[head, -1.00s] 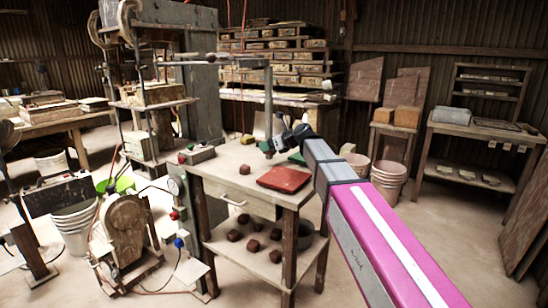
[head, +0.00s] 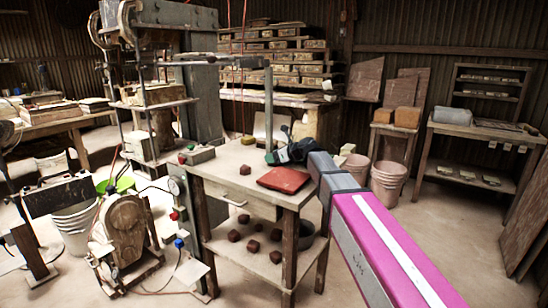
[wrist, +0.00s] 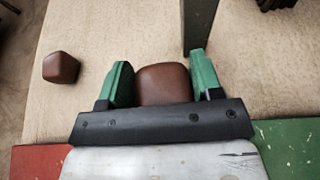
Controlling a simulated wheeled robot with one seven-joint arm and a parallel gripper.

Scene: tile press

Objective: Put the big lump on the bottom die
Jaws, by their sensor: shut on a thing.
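My gripper (wrist: 163,82) has green fingers on either side of a brown, rounded lump, the big lump (wrist: 163,84), and is shut on it. In the head view my gripper is over the wooden table, mostly hidden by my arm, and the held lump cannot be made out. I cannot tell whether that lump touches the tabletop. A smaller-looking brown lump (wrist: 61,67) lies apart to the left in the wrist view. The press stands at the left of the head view, with a block on its lower plate, likely the bottom die (head: 158,94).
A red mat (head: 284,180) lies at the table's front, and a green mat (wrist: 288,145) shows in the wrist view. A dark post (wrist: 199,25) rises beyond my fingers. Several lumps lie on the lower shelf (head: 270,262). A grey box (head: 197,154) sits on the table's left.

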